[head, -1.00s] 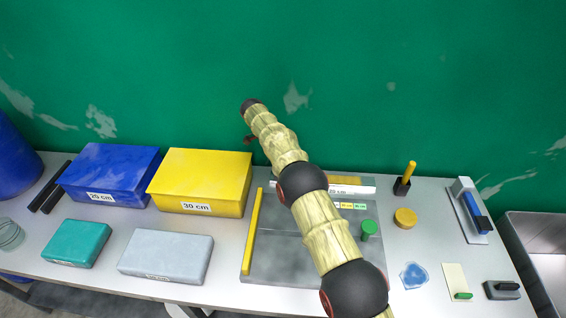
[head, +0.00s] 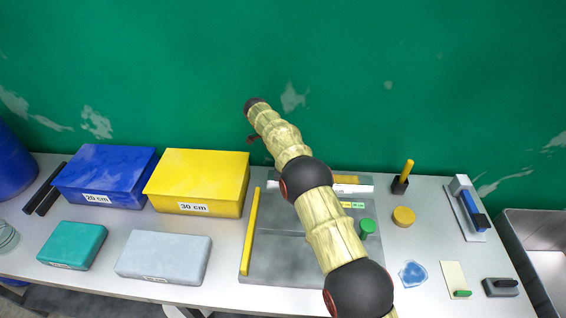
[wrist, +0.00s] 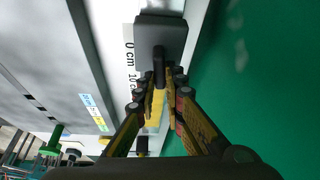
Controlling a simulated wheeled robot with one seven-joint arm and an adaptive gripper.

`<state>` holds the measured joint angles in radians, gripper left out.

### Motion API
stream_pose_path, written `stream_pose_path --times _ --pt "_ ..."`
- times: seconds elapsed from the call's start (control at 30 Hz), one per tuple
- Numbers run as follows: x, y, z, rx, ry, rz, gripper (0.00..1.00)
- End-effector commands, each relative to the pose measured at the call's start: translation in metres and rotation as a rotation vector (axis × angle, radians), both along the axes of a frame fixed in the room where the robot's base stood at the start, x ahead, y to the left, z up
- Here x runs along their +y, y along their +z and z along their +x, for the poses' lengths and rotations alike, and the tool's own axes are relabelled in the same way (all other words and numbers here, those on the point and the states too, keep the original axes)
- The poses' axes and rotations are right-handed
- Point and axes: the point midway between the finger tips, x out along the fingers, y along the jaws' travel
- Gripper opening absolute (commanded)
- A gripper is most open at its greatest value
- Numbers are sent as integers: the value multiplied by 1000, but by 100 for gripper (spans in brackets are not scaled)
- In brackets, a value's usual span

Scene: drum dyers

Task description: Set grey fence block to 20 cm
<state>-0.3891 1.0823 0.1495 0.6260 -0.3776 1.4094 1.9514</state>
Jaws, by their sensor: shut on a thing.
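The grey fence block (wrist: 162,36) shows at the top of the wrist view, against a pale scale strip (wrist: 129,62) printed with "0 cm" and "10". A dark upright handle (wrist: 158,62) stands out from the block. My gripper (wrist: 160,82) is shut on this handle, its fingers on either side. A yellow bar (wrist: 155,108) shows between and below the fingers. In the head view my arm hides the gripper and the block. There the white scale strip (head: 364,188) shows only in part, and I cannot read the block's position on it.
The grey board (head: 285,262) carries a yellow rail (head: 250,232) and a green knob (head: 367,227). Blue (head: 105,172), yellow (head: 198,178), teal (head: 72,243) and pale grey (head: 163,255) boxes stand left. The green wall is close behind.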

Motion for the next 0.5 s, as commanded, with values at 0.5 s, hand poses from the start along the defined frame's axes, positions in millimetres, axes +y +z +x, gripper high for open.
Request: stream_pose_path --times 0.5 --pt "-17 -8 -3 19 -8 -18 0"
